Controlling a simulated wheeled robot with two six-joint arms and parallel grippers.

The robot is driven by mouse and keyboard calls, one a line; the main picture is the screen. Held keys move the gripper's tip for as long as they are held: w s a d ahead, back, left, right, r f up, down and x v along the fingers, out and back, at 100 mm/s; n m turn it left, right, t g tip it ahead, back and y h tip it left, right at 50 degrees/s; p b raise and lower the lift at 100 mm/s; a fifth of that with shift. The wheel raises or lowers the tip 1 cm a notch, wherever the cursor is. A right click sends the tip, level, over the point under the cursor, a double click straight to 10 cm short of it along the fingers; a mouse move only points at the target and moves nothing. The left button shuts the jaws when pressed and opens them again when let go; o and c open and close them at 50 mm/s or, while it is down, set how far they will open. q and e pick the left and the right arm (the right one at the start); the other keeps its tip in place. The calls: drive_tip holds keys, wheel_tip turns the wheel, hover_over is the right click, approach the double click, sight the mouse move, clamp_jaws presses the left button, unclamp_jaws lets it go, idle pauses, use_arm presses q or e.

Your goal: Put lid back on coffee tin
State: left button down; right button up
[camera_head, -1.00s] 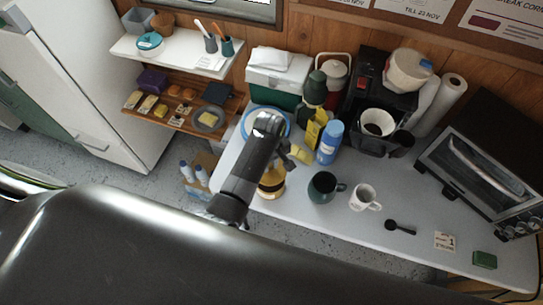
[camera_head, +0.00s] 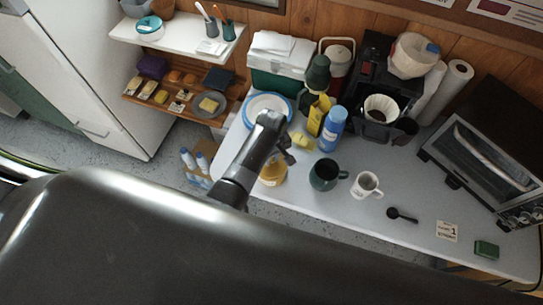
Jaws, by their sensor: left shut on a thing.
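A gold-coloured tin (camera_head: 272,174), which I take for the coffee tin, stands at the near left part of the white table (camera_head: 335,214). My arm hides much of it, including most of its top. My left gripper (camera_head: 287,155) points down over the tin, with its dark fingers beside the tin's upper right side. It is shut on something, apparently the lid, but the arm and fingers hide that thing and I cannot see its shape. I cannot tell whether it touches the tin. My right gripper is not in view.
A green mug (camera_head: 324,174), a white mug (camera_head: 366,185) and a black scoop (camera_head: 402,215) lie to the right. A blue bottle (camera_head: 332,130), yellow box (camera_head: 317,115) and blue-rimmed plate (camera_head: 284,98) stand behind. The table is clear around the scoop.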

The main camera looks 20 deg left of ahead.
use_arm(q)
drive_tip(key=shift+r+p, duration=0.1)
drive_tip(key=shift+p, duration=0.5)
idle(0.9)
drive_tip(key=shift+f, duration=0.2)
idle(1.1)
drive_tip(key=c, duration=0.8)
unclamp_jaws()
drive_tip(key=shift+o, duration=0.2)
drive_tip(key=shift+r, duration=3.5)
drive_tip(key=shift+c, duration=0.2)
